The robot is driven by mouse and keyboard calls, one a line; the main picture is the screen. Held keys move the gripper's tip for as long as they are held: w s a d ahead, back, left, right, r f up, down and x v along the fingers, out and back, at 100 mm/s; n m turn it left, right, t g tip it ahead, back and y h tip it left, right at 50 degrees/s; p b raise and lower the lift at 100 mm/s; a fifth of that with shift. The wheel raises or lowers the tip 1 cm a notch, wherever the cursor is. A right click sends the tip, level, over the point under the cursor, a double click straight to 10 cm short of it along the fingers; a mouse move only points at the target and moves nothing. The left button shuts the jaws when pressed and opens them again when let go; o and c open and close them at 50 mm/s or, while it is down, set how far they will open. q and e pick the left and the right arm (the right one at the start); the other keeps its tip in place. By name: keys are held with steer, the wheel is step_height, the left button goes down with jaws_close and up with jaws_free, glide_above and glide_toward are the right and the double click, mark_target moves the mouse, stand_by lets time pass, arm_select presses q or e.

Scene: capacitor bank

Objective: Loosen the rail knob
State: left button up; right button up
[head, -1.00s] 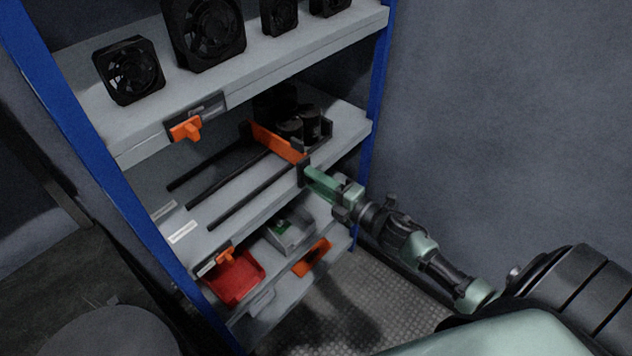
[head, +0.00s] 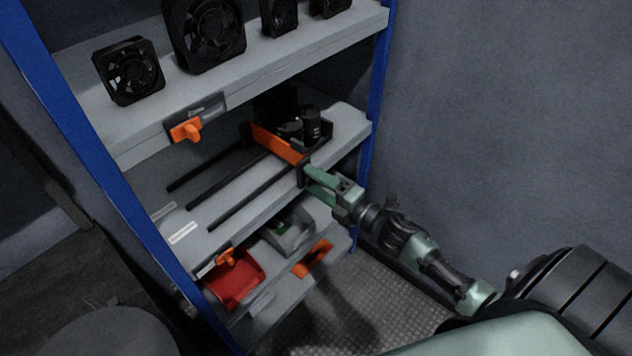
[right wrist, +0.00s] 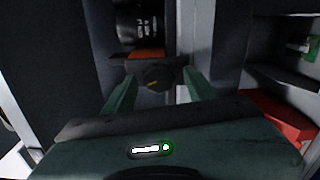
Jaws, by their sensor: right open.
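The knob (right wrist: 158,77) is small and dark with an orange mark, seen in the right wrist view. It sits at the front of the black sliding carriage with the orange front bar (head: 277,143), on the middle shelf. In the head view the knob is mostly hidden by my gripper. My right gripper (head: 309,180) is at the carriage's front right corner. Its jaws are open, with one finger on each side of the knob in the right wrist view (right wrist: 158,80). I cannot tell whether they touch it. My left gripper is out of view.
Black rails (head: 237,181) run along the middle shelf, and dark cylinders (head: 308,124) stand in the carriage. Orange handles (head: 187,130) are on the shelf fronts. A red bin (head: 235,281) is below. A blue post (head: 376,90) stands close to my right gripper.

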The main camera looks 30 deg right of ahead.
steer(key=b+v, duration=0.1)
steer(key=v, duration=0.6)
steer(key=shift+s, duration=0.4)
steer(key=shift+d, duration=0.1)
steer(key=s+d+f+m+g+h, duration=0.15)
steer(key=f+m, duration=0.25)
steer(key=f, duration=0.5)
steer(key=s+d+f+m+g+h, duration=0.1)
steer(key=s+d+f+m+h, duration=0.2)
steer(key=f, duration=0.7)
steer(key=s+f+m+g+h, duration=0.2)
steer(key=s+f+m+g, duration=0.4)
steer(key=f, duration=0.9)
steer(key=s+a+f+m+g, duration=0.2)
steer(key=s+a+f, duration=0.2)
steer(key=s, duration=0.5)
steer(key=s+a+f+m+g, duration=0.3)
steer(key=s+f, duration=0.4)
steer(key=s, duration=0.3)
steer(key=s+a+f+m+g, duration=0.2)
steer(key=s+a+f, duration=0.3)
steer(key=s, duration=0.5)
steer(key=shift+f+m+y, duration=0.35)
steer(key=shift+f+m, duration=0.05)
steer(key=shift+f, duration=0.3)
